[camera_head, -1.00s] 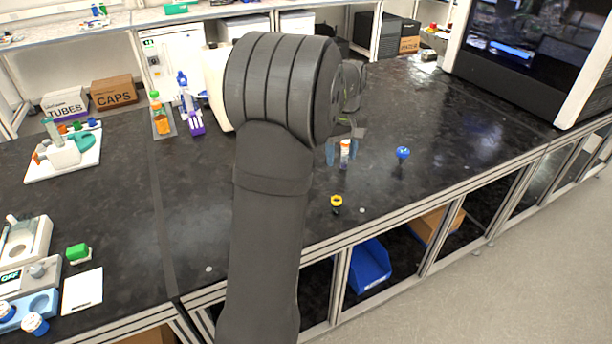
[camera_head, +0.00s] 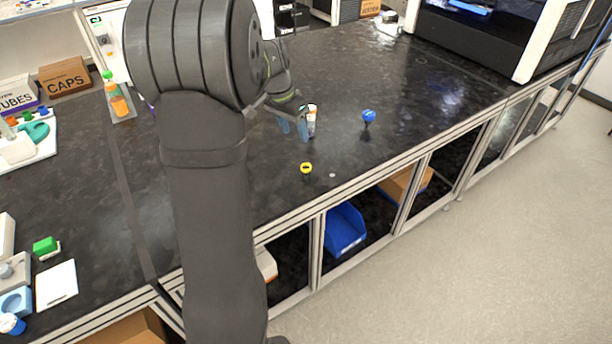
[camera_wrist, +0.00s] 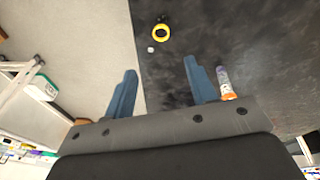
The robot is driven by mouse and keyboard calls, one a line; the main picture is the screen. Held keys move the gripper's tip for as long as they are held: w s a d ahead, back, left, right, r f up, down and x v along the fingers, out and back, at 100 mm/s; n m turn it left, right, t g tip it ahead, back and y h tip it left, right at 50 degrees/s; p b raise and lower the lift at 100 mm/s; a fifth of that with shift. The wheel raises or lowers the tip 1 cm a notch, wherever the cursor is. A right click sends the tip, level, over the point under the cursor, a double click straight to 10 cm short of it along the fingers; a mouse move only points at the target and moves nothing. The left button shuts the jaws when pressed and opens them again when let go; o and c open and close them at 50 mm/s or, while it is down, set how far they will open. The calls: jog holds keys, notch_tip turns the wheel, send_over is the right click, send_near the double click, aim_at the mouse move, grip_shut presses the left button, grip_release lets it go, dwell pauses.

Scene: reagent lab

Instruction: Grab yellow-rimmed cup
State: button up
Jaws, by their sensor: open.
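The yellow-rimmed cup (camera_head: 306,168) is small, with a yellow ring and a dark inside, and stands on the black bench near its front edge. In the wrist view the cup (camera_wrist: 161,33) lies beyond my fingertips, at the top centre. My gripper (camera_head: 293,128) has blue fingers and is behind and slightly left of the cup in the head view. In the wrist view my gripper (camera_wrist: 160,72) is open, with nothing between its fingers. The cup is apart from both fingers.
A small orange-and-white tube (camera_head: 311,121) stands close beside my gripper; in the wrist view the tube (camera_wrist: 224,82) is just right of the right finger. A blue-topped item (camera_head: 368,117) stands farther right. A small white dot (camera_wrist: 150,49) lies near the cup.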

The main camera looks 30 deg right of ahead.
aim_at(308, 170)
jog(key=d+f+m, duration=0.1)
jog(key=f, duration=0.4)
jog(key=d+f+m, duration=0.1)
jog(key=f+m, duration=0.1)
jog(key=f, duration=0.4)
jog(key=d+f+m, duration=0.2)
jog(key=f, duration=0.4)
jog(key=shift+s+h, duration=0.35)
jog(key=shift+h, duration=0.05)
jog(key=c, duration=1)
jog(key=shift+c, duration=0.2)
jog(key=shift+r, duration=0.1)
